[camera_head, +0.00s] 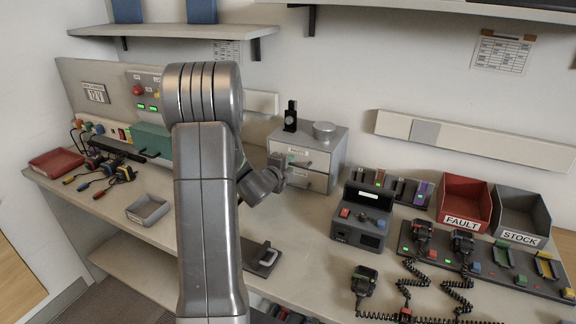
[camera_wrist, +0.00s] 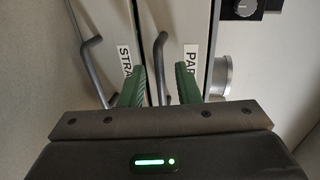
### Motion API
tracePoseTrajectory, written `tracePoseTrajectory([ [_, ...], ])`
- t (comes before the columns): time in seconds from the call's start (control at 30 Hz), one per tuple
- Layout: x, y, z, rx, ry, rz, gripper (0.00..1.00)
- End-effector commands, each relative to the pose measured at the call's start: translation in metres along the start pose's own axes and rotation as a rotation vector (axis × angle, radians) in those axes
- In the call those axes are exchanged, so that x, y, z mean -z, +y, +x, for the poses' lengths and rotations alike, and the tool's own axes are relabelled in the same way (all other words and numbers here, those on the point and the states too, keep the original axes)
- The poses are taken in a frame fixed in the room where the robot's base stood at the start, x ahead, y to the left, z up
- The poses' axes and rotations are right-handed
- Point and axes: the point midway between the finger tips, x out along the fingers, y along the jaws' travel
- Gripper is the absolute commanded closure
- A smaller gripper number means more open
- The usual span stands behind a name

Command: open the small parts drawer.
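The small parts drawer (camera_head: 314,160) is the upper drawer of a grey two-drawer cabinet (camera_head: 340,160) against the back wall, and it looks shut. In the wrist view its front (camera_wrist: 196,28) carries a partly hidden label reading "PAR", and its dark bar handle (camera_wrist: 160,55) stands out from it. My gripper (camera_wrist: 158,88) is open, with one green finger on each side of this handle; a gap shows on both sides. In the head view my gripper (camera_head: 280,163) is at the drawer front, partly hidden by my own wrist.
A black object (camera_head: 290,118) and a round metal tin (camera_head: 324,131) stand on the cabinet. A dark control box (camera_head: 360,218) stands on the bench to the right.

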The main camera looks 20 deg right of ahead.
Motion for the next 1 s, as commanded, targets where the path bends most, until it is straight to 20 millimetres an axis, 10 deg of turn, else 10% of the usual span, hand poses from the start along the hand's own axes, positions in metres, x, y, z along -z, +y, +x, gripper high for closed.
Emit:
tracePoseTrajectory([
  [0.1, 0.0, 0.0, 0.0, 0.0, 0.0, 0.0, 0.7],
  [0.27, 0.0, 0.0, 0.0, 0.0, 0.0, 0.0, 1.0],
  [0.57, 0.0, 0.002, -0.004, 0.0, -0.001, -0.001, 1.0],
  [1.0, -0.002, 0.021, -0.086, 0.002, -0.004, 0.0, 1.0],
])
